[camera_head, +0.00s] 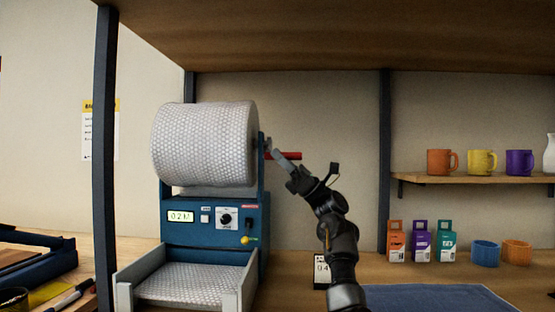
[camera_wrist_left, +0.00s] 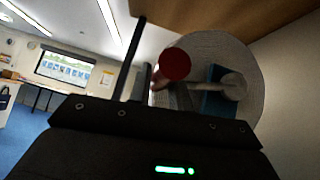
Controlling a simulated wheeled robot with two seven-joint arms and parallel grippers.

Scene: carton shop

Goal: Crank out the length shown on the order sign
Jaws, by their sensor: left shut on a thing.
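A blue bubble-wrap dispenser (camera_head: 190,241) stands on the bench with a large white roll (camera_head: 203,144) on top. Its display (camera_head: 181,215) seems to read 0.2 with a unit. The red crank handle (camera_head: 291,156) sticks out to the right of the roll. My left gripper (camera_head: 280,157) is shut on the red handle; the handle's round red end also shows in the left wrist view (camera_wrist_left: 173,64), by the fingers. A small order sign (camera_head: 321,268) stands right of the dispenser, partly hidden by my arm; it seems to start with 0.4. My right gripper is out of view.
Bubble wrap lies in the grey-walled tray (camera_head: 245,284) in front of the machine. A blue mat (camera_head: 435,298) lies in front. A dark post (camera_head: 106,160) rises at left.

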